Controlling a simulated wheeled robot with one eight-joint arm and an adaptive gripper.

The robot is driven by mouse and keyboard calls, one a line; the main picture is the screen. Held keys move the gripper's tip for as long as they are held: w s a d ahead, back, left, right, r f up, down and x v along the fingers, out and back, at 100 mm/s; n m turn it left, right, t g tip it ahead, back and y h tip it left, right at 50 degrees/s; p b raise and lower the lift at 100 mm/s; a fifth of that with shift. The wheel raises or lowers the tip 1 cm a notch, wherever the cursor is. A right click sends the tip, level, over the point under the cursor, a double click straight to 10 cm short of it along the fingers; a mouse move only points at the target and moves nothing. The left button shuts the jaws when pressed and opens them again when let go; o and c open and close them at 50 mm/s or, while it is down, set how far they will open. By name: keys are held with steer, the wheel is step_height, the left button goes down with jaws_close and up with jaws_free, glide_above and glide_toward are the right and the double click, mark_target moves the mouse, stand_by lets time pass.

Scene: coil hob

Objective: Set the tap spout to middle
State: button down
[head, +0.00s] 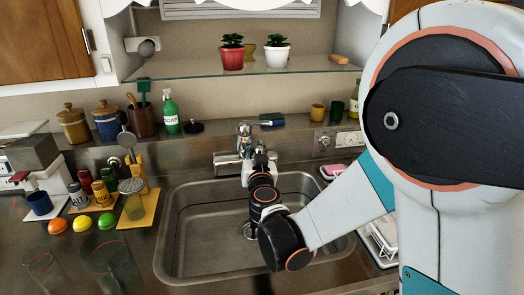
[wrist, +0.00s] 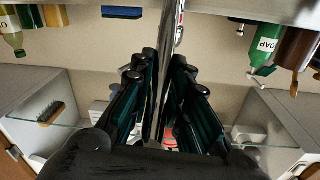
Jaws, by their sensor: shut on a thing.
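The chrome tap (head: 244,132) stands at the back edge of the sink, in the middle of the head view. My arm comes in from the right, and my gripper (head: 258,152) is at the tap, hiding most of the spout. In the wrist view, a thin chrome bar, the tap spout (wrist: 174,35), runs down between the two dark fingers of my gripper (wrist: 164,72). The fingers are close together on either side of it, shut on the spout. Which way the spout points is hard to tell behind my gripper.
The steel sink (head: 185,235) is empty under my arm. A green soap bottle (head: 170,113) and jars stand behind it on the left. A glass shelf (head: 200,70) with two potted plants hangs above. Glasses, fruit and spice jars crowd the left counter.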

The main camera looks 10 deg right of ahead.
steer(key=shift+a+h, duration=0.4)
steer(key=shift+h, duration=0.1)
steer(key=c, duration=1.5)
jaws_free()
steer(key=shift+c, duration=0.2)
steer(key=s, duration=0.7)
steer(key=shift+s+a, duration=0.2)
steer(key=shift+s, duration=0.05)
steer(key=shift+d, duration=0.15)
